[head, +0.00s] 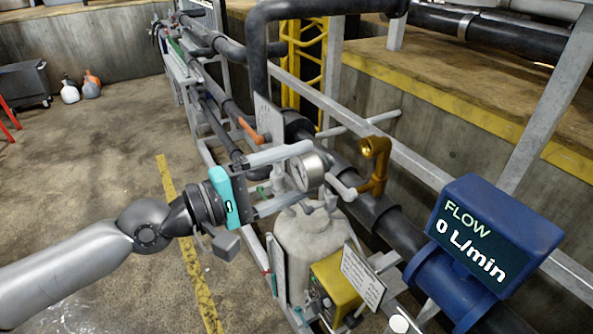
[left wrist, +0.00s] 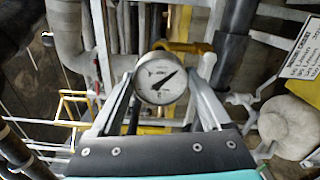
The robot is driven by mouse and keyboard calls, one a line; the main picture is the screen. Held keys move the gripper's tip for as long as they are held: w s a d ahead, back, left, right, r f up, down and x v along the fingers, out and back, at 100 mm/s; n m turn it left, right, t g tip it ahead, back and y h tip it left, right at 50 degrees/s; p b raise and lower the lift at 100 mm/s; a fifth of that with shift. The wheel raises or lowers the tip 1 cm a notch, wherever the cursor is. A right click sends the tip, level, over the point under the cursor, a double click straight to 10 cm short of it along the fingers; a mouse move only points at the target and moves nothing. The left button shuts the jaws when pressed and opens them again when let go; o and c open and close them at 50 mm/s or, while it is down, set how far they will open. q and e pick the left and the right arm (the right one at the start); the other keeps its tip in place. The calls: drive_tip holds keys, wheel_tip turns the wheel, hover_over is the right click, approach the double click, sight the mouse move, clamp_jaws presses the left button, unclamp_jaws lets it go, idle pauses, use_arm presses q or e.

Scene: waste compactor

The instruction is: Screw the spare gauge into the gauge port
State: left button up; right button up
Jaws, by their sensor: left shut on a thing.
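My left gripper (head: 309,172) is shut on the spare gauge (head: 305,173), a round metal gauge with a white dial. In the left wrist view the gauge (left wrist: 160,78) sits between the two fingers with its dial facing the camera. The brass elbow fitting (head: 375,150), which looks like the gauge port, stands on the dark pipe to the right of the gauge, with a visible space between them in the head view. In the left wrist view the brass pipe (left wrist: 190,47) shows behind the gauge, partly hidden. The gauge's threaded end is hidden. My right gripper is not in view.
A blue flow meter (head: 490,240) reading 0 L/min is at the right. An orange-handled valve (head: 250,130) is on the pipe beyond the gripper. A pale tank (head: 310,240) and a yellow box (head: 340,285) are below. Open floor lies at the left.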

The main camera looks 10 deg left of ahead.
sight(328, 157)
use_arm(q)
drive_tip(key=shift+r+p+x, duration=0.1)
drive_tip(key=shift+p+x, duration=0.45)
drive_tip(key=shift+x, duration=0.25)
drive_tip(key=shift+r+p+x, duration=0.15)
drive_tip(key=shift+p+x, duration=0.4)
drive_tip(key=shift+x, duration=0.2)
drive_tip(key=shift+p+x, duration=0.45)
drive_tip(key=shift+x, duration=0.8)
drive_tip(key=n, duration=0.4)
drive_tip(key=shift+f, duration=0.15)
drive_tip(key=shift+n, duration=0.6)
drive_tip(key=shift+n, duration=0.3)
drive_tip(key=shift+n, duration=2.3)
